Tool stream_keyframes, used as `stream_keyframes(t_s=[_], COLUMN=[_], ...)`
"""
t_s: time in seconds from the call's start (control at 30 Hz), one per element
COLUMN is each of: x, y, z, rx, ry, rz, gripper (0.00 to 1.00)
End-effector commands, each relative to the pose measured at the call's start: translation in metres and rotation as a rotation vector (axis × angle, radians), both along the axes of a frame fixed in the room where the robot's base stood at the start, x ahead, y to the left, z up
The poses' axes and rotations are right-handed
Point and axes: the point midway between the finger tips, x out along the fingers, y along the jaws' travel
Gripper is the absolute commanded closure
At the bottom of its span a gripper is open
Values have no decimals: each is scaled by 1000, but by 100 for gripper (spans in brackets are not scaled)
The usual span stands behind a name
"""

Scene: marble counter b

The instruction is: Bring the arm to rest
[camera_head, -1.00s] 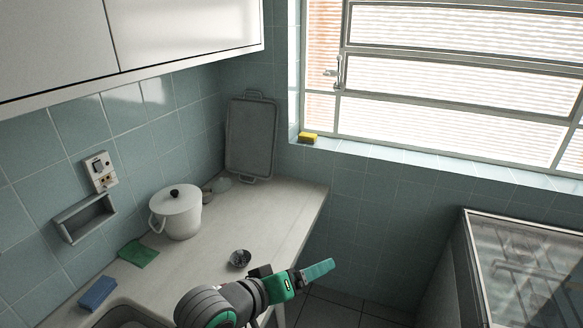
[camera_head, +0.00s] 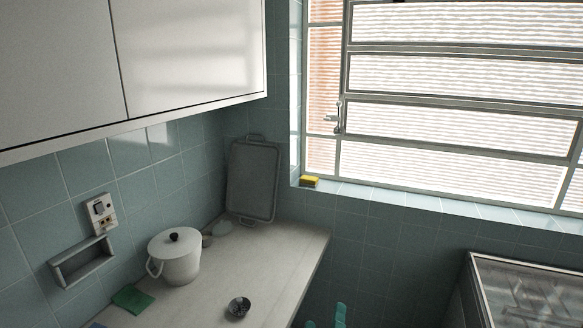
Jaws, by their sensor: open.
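My gripper (camera_head: 326,316) shows only at the bottom edge of the head view, right of the counter's edge. Its two teal fingertips point upward with a gap between them, so it is open, and nothing shows between them. The rest of my arm is below the picture. The gripper is apart from the counter items in the picture; the nearest is a small dark bowl (camera_head: 238,307) to its left.
A white lidded pot (camera_head: 176,262) and a green cloth (camera_head: 132,298) are on the pale counter (camera_head: 275,250). A grey tray (camera_head: 252,180) leans in the corner. A yellow sponge (camera_head: 309,182) lies on the windowsill. A glass-topped appliance (camera_head: 530,295) stands at the right.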

Motion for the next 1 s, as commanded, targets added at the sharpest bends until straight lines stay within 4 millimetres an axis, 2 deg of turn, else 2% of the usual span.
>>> stream_keyframes(t_s=[0.03, 0.27, 0.47, 0.6, 0.8, 1.0], x=[-8, -51, -103, -146, -213, -280], y=[-1, 6, 12, 20, 31, 45], z=[-15, -77, -129, -160, -194, -211], rx=[-5, 53, 172, 288, 499, 748], ry=[17, 86, 162, 213, 269, 288], rz=[29, 170, 264, 311, 336, 308], gripper=[13, 13, 13, 13, 13, 13])
